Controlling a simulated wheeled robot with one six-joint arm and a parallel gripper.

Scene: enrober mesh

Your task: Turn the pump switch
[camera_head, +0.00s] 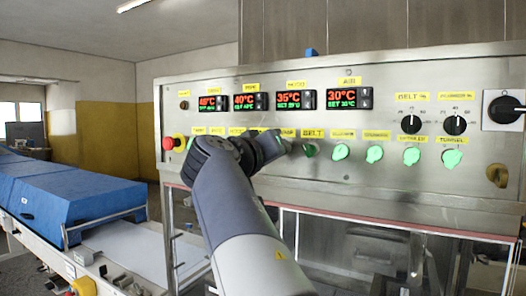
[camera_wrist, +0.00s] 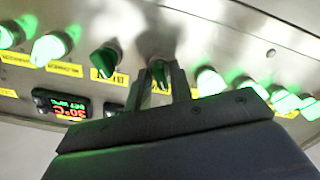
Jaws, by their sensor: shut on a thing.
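A row of green knob switches runs along the lower part of the steel control panel (camera_head: 380,115). In the wrist view my gripper (camera_wrist: 160,82) has its two fingers closed on a dark green switch knob (camera_wrist: 159,70); I take it as the pump switch, though its label is not readable. In the head view my gripper (camera_head: 281,146) reaches the panel just left of the switch labelled BELT (camera_head: 310,150). That BELT switch also shows in the wrist view (camera_wrist: 105,62), left of the fingers. My wrist hides several switches further left.
Lit green switches (camera_head: 374,155) continue to the right. A red emergency stop (camera_head: 169,143) is at the panel's left end. Four red-digit displays (camera_head: 295,100) sit above. Black dials (camera_head: 455,125) and a rotary handle (camera_head: 503,110) are at right. A blue-covered conveyor (camera_head: 75,195) stands left.

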